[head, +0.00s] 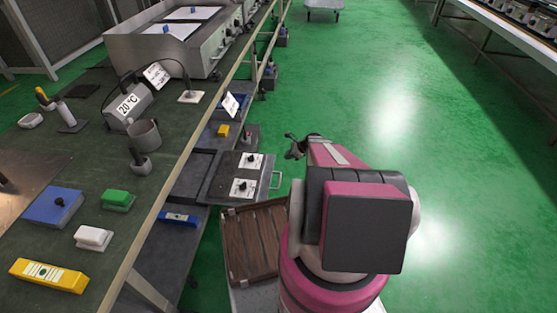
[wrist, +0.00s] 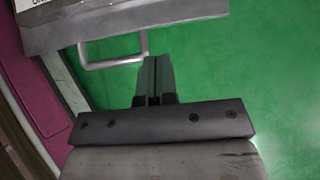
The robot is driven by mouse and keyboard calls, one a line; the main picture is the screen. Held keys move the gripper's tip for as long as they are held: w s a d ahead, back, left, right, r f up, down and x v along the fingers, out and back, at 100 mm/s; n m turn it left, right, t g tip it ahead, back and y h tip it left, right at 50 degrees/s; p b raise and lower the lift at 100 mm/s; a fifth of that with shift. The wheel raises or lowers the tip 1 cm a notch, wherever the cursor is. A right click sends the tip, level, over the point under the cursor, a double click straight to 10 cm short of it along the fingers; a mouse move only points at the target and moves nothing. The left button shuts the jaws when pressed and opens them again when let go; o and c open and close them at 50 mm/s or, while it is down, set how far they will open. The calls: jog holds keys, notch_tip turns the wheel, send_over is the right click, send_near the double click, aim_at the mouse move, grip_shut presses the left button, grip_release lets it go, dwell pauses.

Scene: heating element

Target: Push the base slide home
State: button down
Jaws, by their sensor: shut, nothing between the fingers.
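The base slide is most likely the grey box (head: 236,180) with two white dial plates, sticking out from under the bench on its right side. A metal bar handle (head: 277,180) is on its right face. In the wrist view the grey edge of the box (wrist: 130,28) is at the top, with the handle (wrist: 112,65) below it. My gripper (head: 294,147) is shut and empty, to the right of the box. In the wrist view the shut fingertips (wrist: 154,62) show beside the handle's right end; I cannot tell whether they touch it.
The long bench (head: 150,190) on the left carries blocks, a cup and a 20 °C display (head: 127,106). A wooden slatted crate (head: 256,243) stands below the box, close to my arm. The green floor (head: 440,190) to the right is clear.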

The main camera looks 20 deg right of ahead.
aim_at(217, 162)
jog(key=x, duration=0.9)
jog(key=a, duration=0.1)
jog(key=w+a, duration=0.1)
jog(key=a, duration=0.1)
jog(key=shift+w, duration=0.1)
jog(key=shift+w+a, duration=0.15)
jog(key=shift+a, duration=0.35)
jog(key=w+a, duration=0.4)
jog(key=a, duration=0.5)
jog(key=w+a, duration=0.4)
jog(key=a, duration=0.6)
jog(key=w+a, duration=0.4)
jog(key=a, duration=0.5)
jog(key=shift+a, duration=0.2)
jog(key=shift+a, duration=0.1)
